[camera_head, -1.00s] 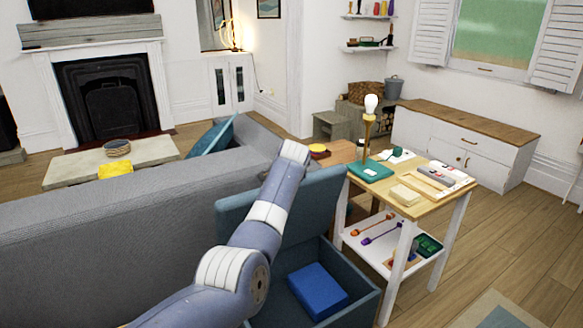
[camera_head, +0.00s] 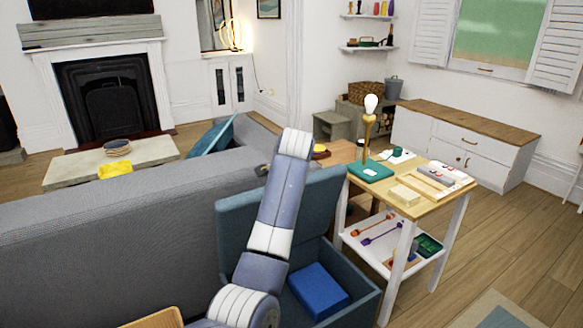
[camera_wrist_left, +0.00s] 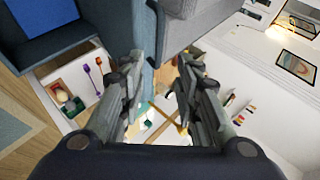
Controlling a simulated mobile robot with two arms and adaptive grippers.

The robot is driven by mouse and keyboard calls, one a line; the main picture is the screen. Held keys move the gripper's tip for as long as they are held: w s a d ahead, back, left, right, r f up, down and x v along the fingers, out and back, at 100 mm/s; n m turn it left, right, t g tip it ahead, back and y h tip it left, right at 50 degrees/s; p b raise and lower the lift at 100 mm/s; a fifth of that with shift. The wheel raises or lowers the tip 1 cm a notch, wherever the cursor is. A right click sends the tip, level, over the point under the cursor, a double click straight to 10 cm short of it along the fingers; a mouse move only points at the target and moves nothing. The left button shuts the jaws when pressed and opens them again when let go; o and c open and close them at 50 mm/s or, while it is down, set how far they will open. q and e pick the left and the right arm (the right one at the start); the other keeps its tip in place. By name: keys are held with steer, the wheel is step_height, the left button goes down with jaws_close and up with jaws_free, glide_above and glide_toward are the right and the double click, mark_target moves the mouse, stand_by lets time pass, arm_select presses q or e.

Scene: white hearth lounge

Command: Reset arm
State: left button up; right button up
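My left arm (camera_head: 270,220) comes up from the bottom of the head view in front of the blue storage box (camera_head: 235,215). Its gripper does not show there. In the left wrist view my left gripper (camera_wrist_left: 160,95) has its two fingers apart, with nothing held between them. My right arm and gripper are in neither view.
The storage box's lid is up and a bright blue block (camera_head: 317,290) lies inside. A wooden-topped table (camera_head: 440,200) stands close on the right, carrying a lamp (camera_head: 369,125). A grey sofa (camera_head: 110,240) fills the left. A tan object (camera_head: 155,319) shows at the bottom edge.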

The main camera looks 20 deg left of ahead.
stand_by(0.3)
